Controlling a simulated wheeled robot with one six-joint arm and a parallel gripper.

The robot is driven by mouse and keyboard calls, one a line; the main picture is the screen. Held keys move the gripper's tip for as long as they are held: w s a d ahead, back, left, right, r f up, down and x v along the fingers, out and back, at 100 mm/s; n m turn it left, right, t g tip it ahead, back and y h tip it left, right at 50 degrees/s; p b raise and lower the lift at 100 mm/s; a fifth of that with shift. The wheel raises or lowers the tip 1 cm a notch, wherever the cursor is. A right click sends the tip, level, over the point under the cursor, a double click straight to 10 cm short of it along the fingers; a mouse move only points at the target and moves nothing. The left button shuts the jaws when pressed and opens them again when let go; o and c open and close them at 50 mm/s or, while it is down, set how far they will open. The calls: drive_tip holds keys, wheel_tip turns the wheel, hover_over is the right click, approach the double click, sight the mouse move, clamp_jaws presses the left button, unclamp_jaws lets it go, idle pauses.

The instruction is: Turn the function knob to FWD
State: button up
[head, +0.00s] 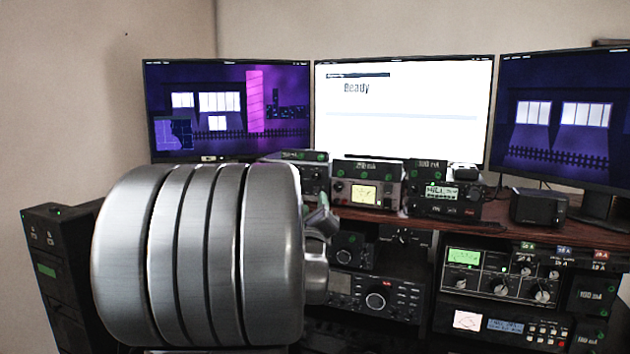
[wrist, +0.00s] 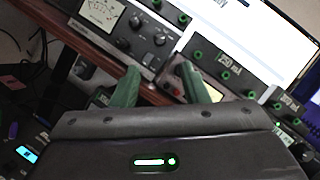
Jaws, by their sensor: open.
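In the head view, a black panel unit (head: 480,274) with a lit green meter (head: 463,257) and several silver knobs sits under the shelf at the right. It looks like the tuner. Its labels are too small to read, so I cannot tell which knob is the function knob or where it points. My gripper, with green fingers (wrist: 160,70), is open and empty in the wrist view. It faces equipment by the shelf, including a unit with a white dial meter (wrist: 102,12) and dark knobs (wrist: 135,22). In the head view my arm hides most of the gripper.
A wooden shelf (head: 445,217) carries several small radios and meters below three monitors (head: 403,105). A radio with a large dial (head: 376,301) sits under the shelf. A dark rack (head: 60,265) stands at the left. Space before the equipment is tight.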

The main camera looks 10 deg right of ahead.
sight(316, 178)
drive_tip(key=p+x, duration=0.1)
drive_tip(key=x, duration=1)
drive_tip(key=shift+w+r+p, duration=0.1)
drive_tip(key=shift+w+p, duration=0.05)
drive_tip(key=shift+p, duration=0.2)
clamp_jaws()
